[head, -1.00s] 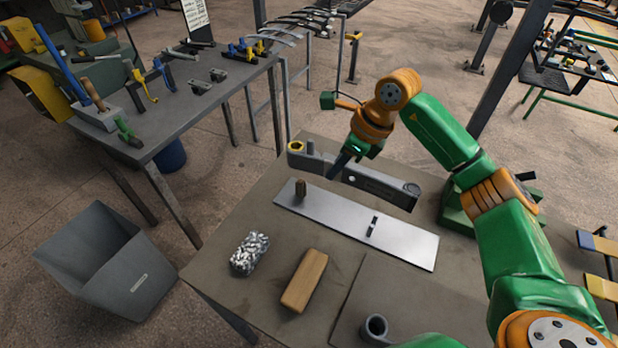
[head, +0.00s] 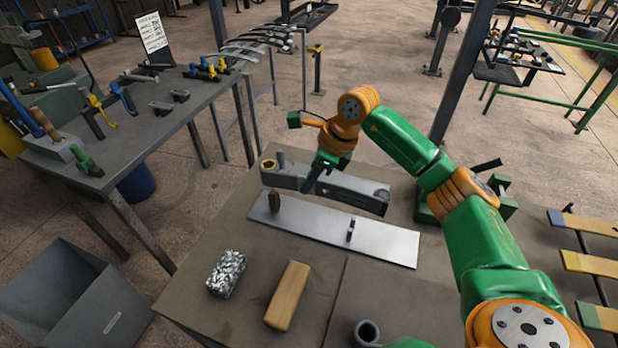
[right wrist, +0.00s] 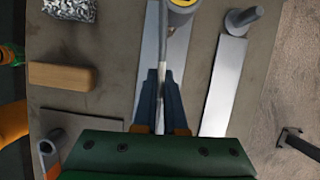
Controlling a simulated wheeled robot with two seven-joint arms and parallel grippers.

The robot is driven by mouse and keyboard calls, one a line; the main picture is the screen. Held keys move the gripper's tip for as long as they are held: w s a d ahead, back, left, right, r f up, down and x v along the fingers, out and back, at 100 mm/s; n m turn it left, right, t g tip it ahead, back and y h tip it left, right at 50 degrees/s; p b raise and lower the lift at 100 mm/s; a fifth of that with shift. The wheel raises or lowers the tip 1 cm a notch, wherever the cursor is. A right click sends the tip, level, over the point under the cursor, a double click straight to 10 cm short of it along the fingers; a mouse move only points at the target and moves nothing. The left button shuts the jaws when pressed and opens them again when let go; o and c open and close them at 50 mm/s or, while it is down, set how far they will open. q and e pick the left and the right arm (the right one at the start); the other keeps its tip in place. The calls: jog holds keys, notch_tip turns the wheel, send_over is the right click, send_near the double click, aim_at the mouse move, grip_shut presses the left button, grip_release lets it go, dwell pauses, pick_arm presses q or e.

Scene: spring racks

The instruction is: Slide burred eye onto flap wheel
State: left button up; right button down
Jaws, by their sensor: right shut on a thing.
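My right gripper (head: 309,188) is shut on a grey leaf spring, whose thin strip (right wrist: 163,50) runs away between the fingers (right wrist: 160,125) in the right wrist view. At its far end is the eye (head: 268,166), yellow inside; it also shows at the top edge of the right wrist view (right wrist: 181,6). The flap wheel appears to be the small brown upright cylinder (head: 274,202) on the left end of a silver plate (head: 385,243). The eye is apart from it, farther back in the head view. I cannot make out the flap wheel in the right wrist view. My left gripper is out of view.
A grey bar with an upright post (right wrist: 243,17) lies behind the plate. A wooden block (head: 287,295), a shiny speckled block (head: 226,274) and a grey tube (head: 367,333) are in front. A grey bin (head: 75,300) stands left of the table; a tool bench (head: 150,120) is beyond.

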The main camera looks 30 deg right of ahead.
jog(key=shift+w+f+b, duration=0.1)
jog(key=shift+f+b, duration=0.55)
jog(key=shift+f, duration=0.55)
dwell(0.5)
jog(key=shift+f+b, duration=3)
jog(key=shift+f, duration=0.8)
jog(key=c, duration=0.9)
grip_release()
jog(key=shift+s+a+r, duration=0.1)
jog(key=shift+s, duration=0.15)
jog(key=v, duration=0.7)
jog(key=shift+b, duration=0.45)
